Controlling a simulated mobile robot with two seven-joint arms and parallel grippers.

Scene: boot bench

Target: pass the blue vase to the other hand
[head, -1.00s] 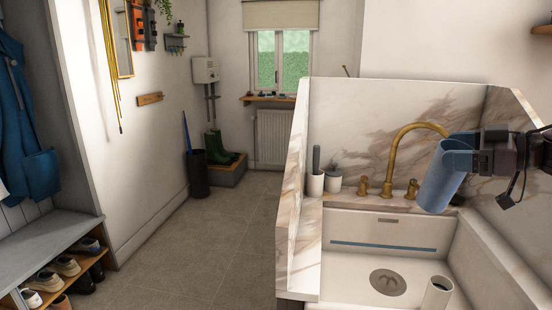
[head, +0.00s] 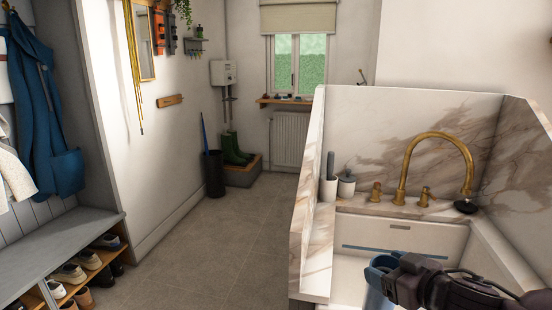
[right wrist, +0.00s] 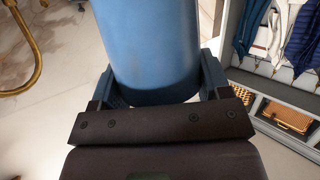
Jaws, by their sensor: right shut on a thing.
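The blue vase (right wrist: 148,50) fills the upper middle of the right wrist view, between the two fingers of my right gripper (right wrist: 155,90). In the head view my right gripper (head: 382,268) is at the lower right, over the sink, shut on the vase. Only a strip of the vase (head: 376,299) shows below the fingers there; the rest is hidden by the gripper or cut off by the frame's lower edge. My left gripper is not in view.
The white sink (head: 395,236) has marble walls (head: 420,120) at its back and sides. A brass tap (head: 402,165) rises behind it, with a soap pot (head: 346,187) and a brush holder (head: 328,190) to its left. A bench (head: 60,250) with shoes stands left; the floor (head: 220,235) between is clear.

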